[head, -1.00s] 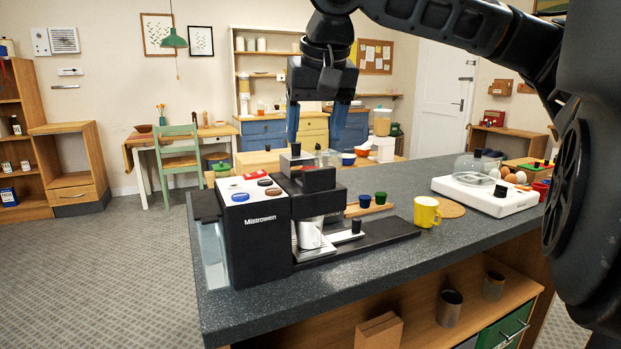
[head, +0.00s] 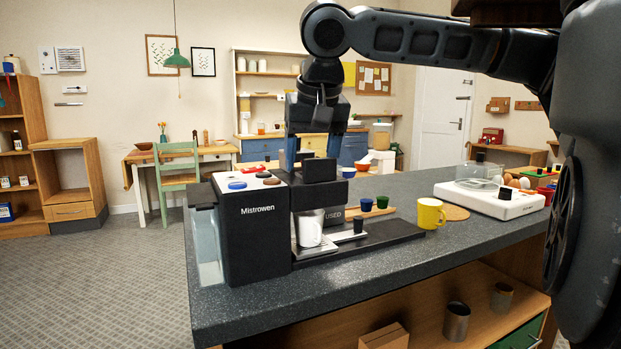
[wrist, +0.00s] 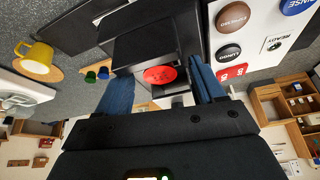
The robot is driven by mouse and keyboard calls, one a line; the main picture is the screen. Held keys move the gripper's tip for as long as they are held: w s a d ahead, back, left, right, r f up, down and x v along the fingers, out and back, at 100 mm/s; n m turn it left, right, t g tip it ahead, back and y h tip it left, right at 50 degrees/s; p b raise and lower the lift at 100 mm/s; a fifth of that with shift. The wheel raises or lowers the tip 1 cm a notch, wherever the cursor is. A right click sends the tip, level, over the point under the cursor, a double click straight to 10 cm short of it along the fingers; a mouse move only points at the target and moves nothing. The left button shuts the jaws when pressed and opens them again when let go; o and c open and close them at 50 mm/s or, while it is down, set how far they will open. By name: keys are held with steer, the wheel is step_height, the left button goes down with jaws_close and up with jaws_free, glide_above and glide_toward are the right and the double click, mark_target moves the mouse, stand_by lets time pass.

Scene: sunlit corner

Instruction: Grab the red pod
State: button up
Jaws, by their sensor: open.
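The red pod (wrist: 160,75) shows in the wrist view as a red disc at the top of the black coffee machine (head: 255,235). It lies between my two blue fingers and appears to sit in the machine's upper part. In the head view I cannot make it out behind the machine's top. My gripper (head: 313,150) is open and points down over the brewing head of the machine, with one finger on each side; it also shows in the wrist view (wrist: 158,72). The fingers do not visibly grip anything.
A blue pod (head: 366,204) and a green pod (head: 382,201) sit on a wooden holder behind. A yellow mug (head: 429,214) and a white appliance (head: 488,201) stand to the right. Counter between is clear.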

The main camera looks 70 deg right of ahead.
steer(key=c, duration=1.1)
